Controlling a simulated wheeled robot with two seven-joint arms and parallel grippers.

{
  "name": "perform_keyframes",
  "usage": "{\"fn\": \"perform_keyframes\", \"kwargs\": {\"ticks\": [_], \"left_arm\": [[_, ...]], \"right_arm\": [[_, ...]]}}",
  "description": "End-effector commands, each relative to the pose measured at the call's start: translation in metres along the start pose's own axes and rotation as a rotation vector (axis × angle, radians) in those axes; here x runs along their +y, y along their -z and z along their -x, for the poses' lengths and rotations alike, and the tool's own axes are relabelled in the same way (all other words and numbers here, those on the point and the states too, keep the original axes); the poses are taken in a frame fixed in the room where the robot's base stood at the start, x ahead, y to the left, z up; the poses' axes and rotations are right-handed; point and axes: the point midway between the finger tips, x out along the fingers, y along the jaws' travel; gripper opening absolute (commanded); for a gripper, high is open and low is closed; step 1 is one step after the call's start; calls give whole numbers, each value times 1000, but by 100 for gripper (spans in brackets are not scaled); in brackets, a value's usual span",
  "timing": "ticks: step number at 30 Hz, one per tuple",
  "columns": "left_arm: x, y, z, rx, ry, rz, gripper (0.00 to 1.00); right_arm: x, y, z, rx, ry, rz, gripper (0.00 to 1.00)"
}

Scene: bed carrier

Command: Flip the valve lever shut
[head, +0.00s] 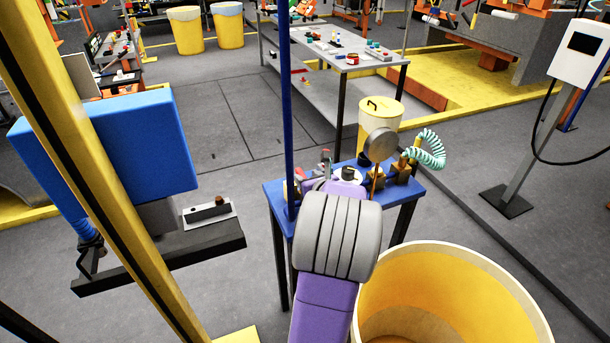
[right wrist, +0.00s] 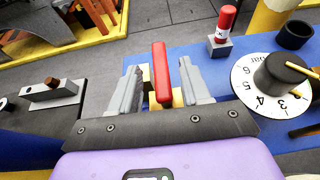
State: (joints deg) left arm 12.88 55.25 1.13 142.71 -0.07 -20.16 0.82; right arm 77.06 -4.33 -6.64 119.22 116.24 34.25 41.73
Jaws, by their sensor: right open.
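The valve lever (right wrist: 161,65) is a long red handle standing out over the blue table's edge in the right wrist view. Brass-yellow parts of the valve body (right wrist: 178,98) show below it, partly hidden by my gripper. My right gripper (right wrist: 158,70) is open, with one grey finger on each side of the lever. Gaps show between the lever and both fingers, so it is not clamped. In the head view my right arm covers most of the valve. My left gripper is not in view.
On the blue table (head: 272,192) stand a dial gauge (right wrist: 262,88), a red-topped cylinder on a grey block (right wrist: 225,25) and a coiled teal hose (head: 432,152). A large yellow bin (head: 530,310) stands close at right. A yellow post (head: 95,150) crosses the left side.

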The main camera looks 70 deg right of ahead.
Motion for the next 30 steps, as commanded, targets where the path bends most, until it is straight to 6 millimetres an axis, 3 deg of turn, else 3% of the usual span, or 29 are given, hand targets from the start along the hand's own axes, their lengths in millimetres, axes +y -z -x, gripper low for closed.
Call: {"fn": "perform_keyframes", "kwargs": {"ticks": [3,9,30], "left_arm": [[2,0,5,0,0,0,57],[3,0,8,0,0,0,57],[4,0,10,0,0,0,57]], "right_arm": [[0,-2,22,-2,1,0,47],[0,-1,41,-2,0,0,47],[0,5,45,23,2,-11,47]]}}
